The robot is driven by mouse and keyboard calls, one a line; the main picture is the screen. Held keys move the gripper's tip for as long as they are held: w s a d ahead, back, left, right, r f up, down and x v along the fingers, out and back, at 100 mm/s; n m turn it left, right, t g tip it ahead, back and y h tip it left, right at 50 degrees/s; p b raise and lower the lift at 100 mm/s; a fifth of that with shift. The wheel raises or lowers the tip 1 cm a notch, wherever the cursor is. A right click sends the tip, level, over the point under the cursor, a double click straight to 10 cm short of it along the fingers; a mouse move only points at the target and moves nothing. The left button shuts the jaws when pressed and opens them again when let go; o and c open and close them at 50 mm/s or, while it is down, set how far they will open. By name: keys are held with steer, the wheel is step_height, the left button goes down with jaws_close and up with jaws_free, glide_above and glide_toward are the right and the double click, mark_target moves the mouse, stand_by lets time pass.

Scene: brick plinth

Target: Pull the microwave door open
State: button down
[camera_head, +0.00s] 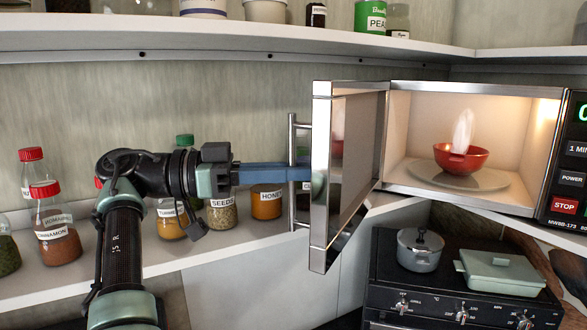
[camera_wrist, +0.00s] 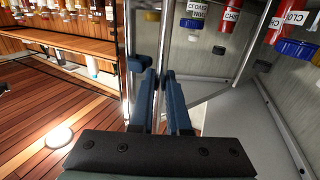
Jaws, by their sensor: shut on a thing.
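The microwave (camera_head: 480,88) stands on the right of the head view with its lit inside showing. Its door (camera_head: 321,180) is swung wide open to the left and seen nearly edge-on. A vertical metal bar handle (camera_head: 292,210) runs along the door's outer side. My gripper (camera_head: 298,173) reaches in from the left, its blue fingers shut on the handle. In the wrist view, the fingers (camera_wrist: 153,75) lie either side of the handle bar (camera_wrist: 160,35). Inside the microwave, a red bowl (camera_head: 461,159) with a pale upright thing in it sits on a round plate (camera_head: 425,170).
Spice jars (camera_head: 57,235) stand on the lower shelf (camera_head: 35,300) behind and beside my arm. An upper shelf (camera_head: 220,36) holds more jars. Below the microwave, a lidded pot (camera_head: 420,252) and a green casserole dish (camera_head: 500,272) stand on a stove (camera_head: 440,290).

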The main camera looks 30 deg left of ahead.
steer(key=shift+r, duration=0.15)
steer(key=c, duration=0.9)
jaws_free()
steer(key=shift+w, duration=0.15)
steer(key=shift+b+v, duration=1.25)
steer(key=shift+v, duration=2.45)
